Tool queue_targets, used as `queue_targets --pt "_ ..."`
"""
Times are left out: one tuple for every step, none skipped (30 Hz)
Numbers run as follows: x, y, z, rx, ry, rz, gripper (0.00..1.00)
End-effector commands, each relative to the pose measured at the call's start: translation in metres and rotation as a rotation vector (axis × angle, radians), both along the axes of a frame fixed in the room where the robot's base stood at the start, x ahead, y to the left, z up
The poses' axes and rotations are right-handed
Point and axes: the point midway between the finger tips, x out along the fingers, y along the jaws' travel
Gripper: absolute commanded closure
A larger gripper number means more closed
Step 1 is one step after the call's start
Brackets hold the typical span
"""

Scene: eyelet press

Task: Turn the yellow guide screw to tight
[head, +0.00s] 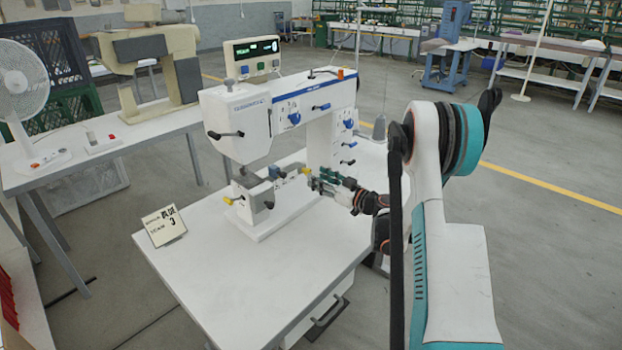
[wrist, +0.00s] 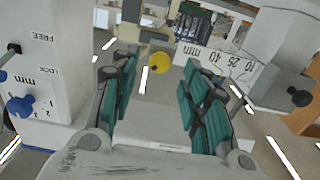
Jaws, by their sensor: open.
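The yellow guide screw (wrist: 160,63) shows as a round yellow knob in the wrist view. It lies ahead, between the two fingertip ends of my gripper (wrist: 162,82), with a visible gap on both sides. The fingers, with green pads, are open and hold nothing. In the head view my gripper (head: 315,184) is at the right side of the press bed, and a small yellow spot (head: 306,171) shows at its tips. How deep the knob sits between the fingers is hard to tell.
The white press (head: 240,125) stands on a white table (head: 200,270). In the wrist view, a blue knob (wrist: 20,106) and FREE/LOCK panel are left, a mm scale (wrist: 218,62) and black knob (wrist: 300,97) right. Another yellow part (head: 229,200) is at the bed's left.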

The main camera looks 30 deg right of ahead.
Motion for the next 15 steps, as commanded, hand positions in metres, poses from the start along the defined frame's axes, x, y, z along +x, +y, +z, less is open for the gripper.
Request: queue_targets --pt "0.008 0.004 -0.002 0.0 0.0 0.003 0.58" --pt "0.013 0.006 -0.002 0.0 0.0 0.002 0.58" --pt "0.019 0.008 -0.002 0.0 0.0 0.002 0.58" --pt "0.022 0.009 -0.002 0.0 0.0 0.002 0.58" --pt "0.026 0.01 -0.002 0.0 0.0 0.002 0.58" --pt "0.03 0.011 -0.002 0.0 0.0 0.001 0.58" --pt "0.032 0.012 -0.001 0.0 0.0 0.001 0.58" --pt "0.034 0.012 -0.001 0.0 0.0 0.001 0.58" --pt "0.037 0.013 -0.001 0.0 0.0 0.0 0.58" --pt "0.038 0.014 -0.001 0.0 0.0 0.0 0.58" --pt "0.039 0.014 -0.001 0.0 0.0 0.0 0.58" --pt "0.04 0.015 0.0 0.0 0.0 0.0 0.58" --pt "0.041 0.015 0.0 0.0 0.0 0.0 0.58" --pt "0.041 0.015 0.0 0.0 0.0 0.0 0.58" --pt "0.041 0.015 0.0 0.0 0.0 0.0 0.58"
